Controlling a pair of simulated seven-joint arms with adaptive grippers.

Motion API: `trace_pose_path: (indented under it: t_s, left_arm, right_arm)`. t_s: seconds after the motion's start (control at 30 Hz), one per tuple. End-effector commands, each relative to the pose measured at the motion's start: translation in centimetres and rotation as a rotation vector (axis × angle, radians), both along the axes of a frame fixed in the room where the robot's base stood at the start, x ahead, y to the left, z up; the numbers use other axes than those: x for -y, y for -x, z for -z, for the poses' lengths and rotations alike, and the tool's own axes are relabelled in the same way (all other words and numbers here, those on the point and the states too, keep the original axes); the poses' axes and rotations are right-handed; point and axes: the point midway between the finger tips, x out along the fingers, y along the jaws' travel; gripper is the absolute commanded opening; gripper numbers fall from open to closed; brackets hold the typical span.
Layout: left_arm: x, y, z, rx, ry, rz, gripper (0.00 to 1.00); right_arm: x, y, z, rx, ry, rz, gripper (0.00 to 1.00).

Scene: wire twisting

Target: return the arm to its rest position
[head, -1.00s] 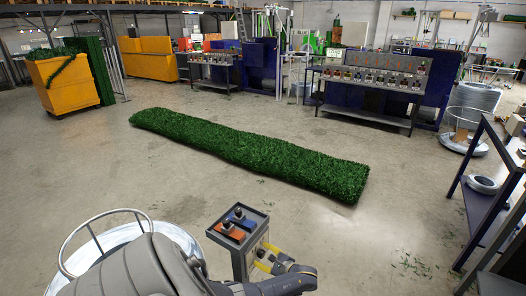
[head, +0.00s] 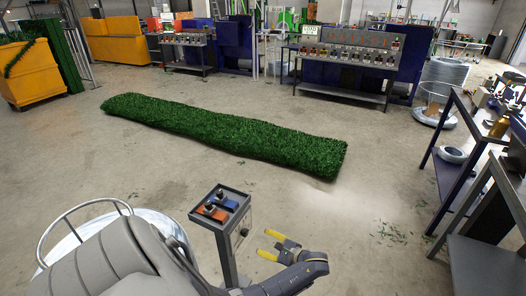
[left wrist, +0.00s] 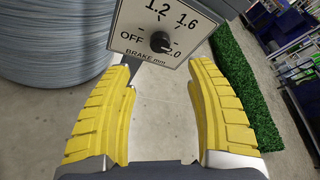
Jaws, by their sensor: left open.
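My left gripper (head: 268,245) shows at the lower middle of the head view, its yellow fingers apart and nothing between them. It is just right of the control box (head: 220,206), clear of it. In the left wrist view the open gripper (left wrist: 163,75) faces the box's white dial plate, marked OFF, 1.2, 1.6, 2.0 and BRAKE mm. The black knob (left wrist: 160,42) on that plate is beyond the fingertips and apart from them. My right gripper is in neither view.
A long green hedge-like strip (head: 230,134) lies on the floor ahead. A large grey wire coil (left wrist: 55,40) stands left of the dial in the left wrist view. A dark shelf rack (head: 465,178) stands at the right. Bare floor lies between.

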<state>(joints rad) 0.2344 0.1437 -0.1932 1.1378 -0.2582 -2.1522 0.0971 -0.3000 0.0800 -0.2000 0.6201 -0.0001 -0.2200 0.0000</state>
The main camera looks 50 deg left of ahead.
Motion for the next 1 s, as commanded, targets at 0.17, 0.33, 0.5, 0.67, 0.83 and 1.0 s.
trace_pose_path:
  t_s: [0.17,0.33,0.5,0.67,0.83,1.0]
  left_arm:
    - [0.1,0.0,0.0,0.0,-0.001,-0.001,0.56]
    - [0.1,0.0,0.0,0.0,-0.001,-0.001,0.56]
    - [0.1,-0.1,0.2,0.006,0.008,0.004,0.56]
    - [0.8,-1.4,2.4,0.083,0.098,0.037,0.56]
    - [2.9,-3.7,7.8,0.224,0.303,0.09,0.56]
    - [6.3,-3.9,14.5,0.35,0.53,0.121,0.56]
  right_arm:
    - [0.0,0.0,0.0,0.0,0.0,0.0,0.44]
    - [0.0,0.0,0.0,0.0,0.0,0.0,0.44]
    - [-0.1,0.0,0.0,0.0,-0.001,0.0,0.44]
    - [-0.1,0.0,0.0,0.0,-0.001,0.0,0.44]
    - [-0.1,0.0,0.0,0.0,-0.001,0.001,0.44]
    - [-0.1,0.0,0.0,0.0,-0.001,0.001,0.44]
